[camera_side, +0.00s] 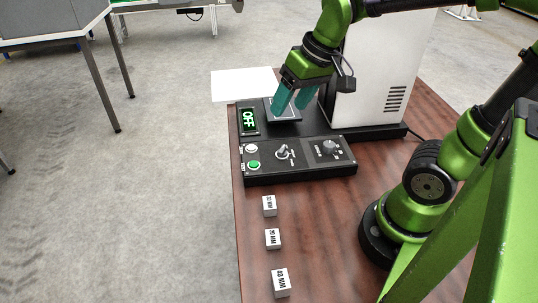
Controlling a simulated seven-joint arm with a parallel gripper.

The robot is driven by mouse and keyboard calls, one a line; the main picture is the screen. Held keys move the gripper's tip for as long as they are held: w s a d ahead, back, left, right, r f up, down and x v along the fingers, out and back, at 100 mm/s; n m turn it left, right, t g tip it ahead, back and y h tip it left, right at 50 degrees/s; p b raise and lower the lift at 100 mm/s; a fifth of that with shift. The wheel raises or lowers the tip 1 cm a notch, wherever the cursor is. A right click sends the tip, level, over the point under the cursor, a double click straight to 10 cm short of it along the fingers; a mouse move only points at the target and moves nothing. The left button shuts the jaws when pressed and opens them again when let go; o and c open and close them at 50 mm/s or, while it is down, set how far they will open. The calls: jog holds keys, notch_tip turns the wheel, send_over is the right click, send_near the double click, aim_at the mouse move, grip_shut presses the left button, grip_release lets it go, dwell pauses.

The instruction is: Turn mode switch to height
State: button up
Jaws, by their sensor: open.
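A black control panel (307,163) sits on the wooden table. It carries a small toggle or lever switch (283,152) in the middle and a grey rotary knob (328,147) at the right. The labels beside them are too small to read, so I cannot tell which is the mode switch or how it is set. My gripper (291,109) has teal fingers, is open and points down over a dark square plate (287,117) behind the panel. It is apart from both switches, and nothing shows between the fingers.
The panel's left end has a white button (251,148) and a green button (254,165). A white housing (380,70) stands behind. Three labelled white blocks (269,206) (272,239) (281,282) line the table's left edge (238,230). Bare tabletop lies right of them.

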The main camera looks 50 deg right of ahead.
aim_at(282, 148)
jog(key=w+d+f+n+g+h, duration=0.1)
jog(key=w+d+n+g, duration=0.3)
jog(key=w+d+n, duration=0.15)
jog(key=f, duration=1.6)
jog(key=shift+s+a+f, duration=0.2)
jog(key=shift+s+a, duration=0.05)
jog(key=shift+a, duration=0.15)
jog(key=c, duration=1)
jog(key=shift+c, duration=0.2)
